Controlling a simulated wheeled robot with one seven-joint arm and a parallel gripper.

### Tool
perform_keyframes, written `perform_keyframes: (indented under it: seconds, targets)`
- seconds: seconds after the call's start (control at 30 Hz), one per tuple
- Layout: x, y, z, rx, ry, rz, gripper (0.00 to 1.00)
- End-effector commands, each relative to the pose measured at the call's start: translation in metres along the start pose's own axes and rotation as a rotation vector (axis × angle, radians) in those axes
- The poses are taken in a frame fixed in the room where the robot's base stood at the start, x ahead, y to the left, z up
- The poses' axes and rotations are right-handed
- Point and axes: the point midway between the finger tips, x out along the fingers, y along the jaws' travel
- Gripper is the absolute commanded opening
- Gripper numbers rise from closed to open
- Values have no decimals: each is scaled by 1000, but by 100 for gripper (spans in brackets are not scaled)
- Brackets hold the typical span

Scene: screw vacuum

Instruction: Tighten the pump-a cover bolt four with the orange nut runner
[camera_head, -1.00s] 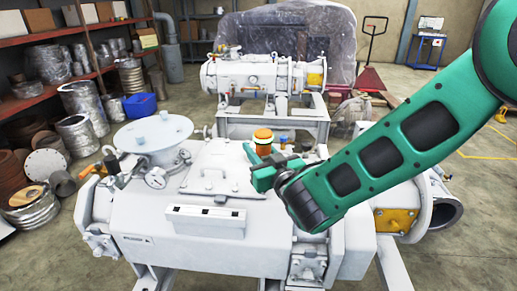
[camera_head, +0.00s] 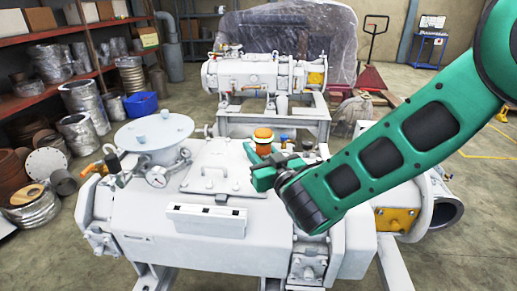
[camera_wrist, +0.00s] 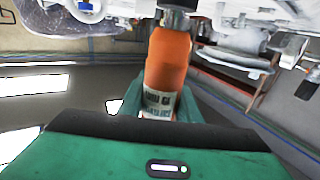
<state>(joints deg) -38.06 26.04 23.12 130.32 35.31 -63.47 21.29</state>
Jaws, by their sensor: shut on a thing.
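The orange nut runner (camera_head: 263,135) stands upright over the right part of the pump top in the head view, with a pale band around its middle. It also shows in the wrist view (camera_wrist: 168,62), with lettering on its pale band and a dark end at the top of the picture. My gripper (camera_head: 264,172) is shut on it. The white pump (camera_head: 200,250) fills the foreground, with a square cover plate (camera_head: 215,180) on top. The runner is at the right of this plate. Its lower end and any bolt under it are hidden behind my gripper.
A white slotted tray (camera_head: 206,220) lies on the pump's front top. A pressure gauge (camera_head: 158,176) and a round flange (camera_head: 153,132) are at the left. Small blue and amber items (camera_head: 284,141) stand behind my gripper. A second pump (camera_head: 265,75) stands farther back.

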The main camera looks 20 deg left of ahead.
Motion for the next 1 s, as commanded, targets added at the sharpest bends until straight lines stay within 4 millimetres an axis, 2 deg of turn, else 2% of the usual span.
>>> perform_keyframes:
  seconds: [1.0]
  targets:
    - [0, 0, 11, 1, 3, -1, 0]
